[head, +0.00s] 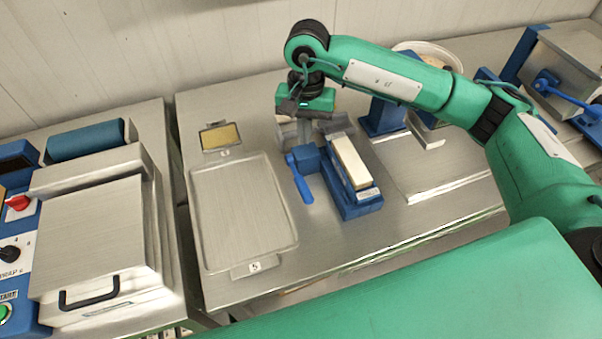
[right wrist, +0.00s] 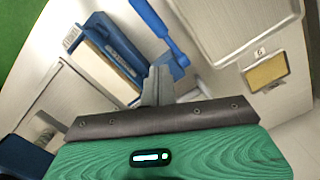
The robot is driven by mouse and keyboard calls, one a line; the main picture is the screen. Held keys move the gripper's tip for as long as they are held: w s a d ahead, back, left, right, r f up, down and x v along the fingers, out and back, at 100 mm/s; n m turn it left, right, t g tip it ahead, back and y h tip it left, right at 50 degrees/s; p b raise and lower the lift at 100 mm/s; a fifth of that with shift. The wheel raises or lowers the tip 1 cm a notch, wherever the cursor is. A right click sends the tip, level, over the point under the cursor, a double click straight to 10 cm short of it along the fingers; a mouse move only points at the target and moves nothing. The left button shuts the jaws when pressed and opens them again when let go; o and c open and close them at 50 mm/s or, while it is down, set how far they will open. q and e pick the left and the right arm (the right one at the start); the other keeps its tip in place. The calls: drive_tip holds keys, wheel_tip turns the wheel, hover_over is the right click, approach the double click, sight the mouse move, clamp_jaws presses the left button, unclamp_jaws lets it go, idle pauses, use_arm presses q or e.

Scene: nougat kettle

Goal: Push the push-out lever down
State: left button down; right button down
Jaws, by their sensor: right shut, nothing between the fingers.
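The push-out lever (head: 299,180) is a blue handle on the left side of a blue device (head: 352,203) that holds a long cream block (head: 351,163). In the head view the lever slopes down toward the front from its pivot. It also shows in the right wrist view (right wrist: 158,25), beside the blue device (right wrist: 112,38). My right gripper (head: 304,134) is above the table behind the lever, pointing down. In the right wrist view its fingers (right wrist: 158,82) are shut and empty, close to the lever's pivot in the picture; contact cannot be told. My left gripper is out of view.
A metal tray (head: 243,257) lies left of the lever, with a small yellow-topped plate (head: 220,136) behind it. A metal-lidded machine (head: 100,245) stands at the left. Another blue-levered device (head: 568,92) stands at the far right. The wall runs behind the tables.

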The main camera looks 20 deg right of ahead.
wheel_tip(320, 180, up, 6)
drive_tip(key=b, duration=0.1)
drive_tip(key=shift+w+d+r, duration=0.15)
drive_tip(key=shift+w+r, duration=0.05)
drive_tip(key=shift+w, duration=0.1)
idle(0.4)
